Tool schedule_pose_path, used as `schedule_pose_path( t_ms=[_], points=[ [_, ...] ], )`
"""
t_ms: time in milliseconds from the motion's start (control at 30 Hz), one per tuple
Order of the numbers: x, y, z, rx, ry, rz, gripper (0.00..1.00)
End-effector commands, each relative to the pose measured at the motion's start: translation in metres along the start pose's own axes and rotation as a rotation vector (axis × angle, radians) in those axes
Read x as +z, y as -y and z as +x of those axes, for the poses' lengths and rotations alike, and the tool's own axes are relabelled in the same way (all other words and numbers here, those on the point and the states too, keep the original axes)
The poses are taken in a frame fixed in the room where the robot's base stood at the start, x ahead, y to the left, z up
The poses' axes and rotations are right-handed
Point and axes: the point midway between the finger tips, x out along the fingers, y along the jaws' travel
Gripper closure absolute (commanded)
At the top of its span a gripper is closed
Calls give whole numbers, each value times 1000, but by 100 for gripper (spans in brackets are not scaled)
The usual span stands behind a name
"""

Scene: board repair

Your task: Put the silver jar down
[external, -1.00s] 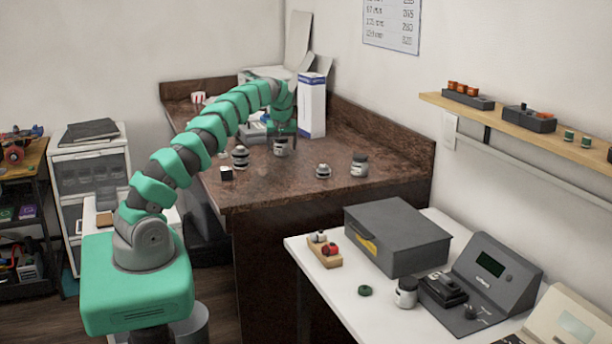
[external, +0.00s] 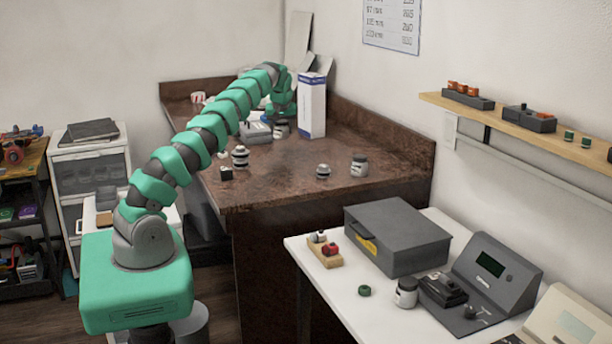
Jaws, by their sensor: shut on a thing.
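The silver jar (external: 281,131) is at the far part of the brown counter, left of the tall white and blue box. My gripper (external: 282,118) is above it, pointing down and shut on it. The fingers and the jar's top are small and partly hidden by the green arm end. I cannot tell whether the jar's base touches the counter (external: 290,200).
The white and blue box (external: 312,105) stands close on the right. A grey device (external: 257,132) is close on the left. Other small jars stand nearer: a banded one (external: 240,157), a low one (external: 323,171) and a grey-lidded one (external: 359,165). The counter's middle is clear.

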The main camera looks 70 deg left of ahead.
Motion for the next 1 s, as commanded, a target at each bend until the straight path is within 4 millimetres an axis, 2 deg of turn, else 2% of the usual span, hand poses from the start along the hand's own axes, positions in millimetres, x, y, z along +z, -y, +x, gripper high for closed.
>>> schedule_pose_path(
  t_ms=[100, 300, 667, 767, 833, 1000],
  points=[
    [-7, 0, -15, 1, -3, -1, 73],
    [-12, 0, -27, 0, 0, 1, 73],
    [-11, -4, -33, 3, 2, 9, 73],
    [-3, -18, -35, 14, 4, 36, 73],
    [7, -34, -40, 29, 5, 70, 73],
    [48, -88, -50, 75, 10, 192, 73]
  ],
)
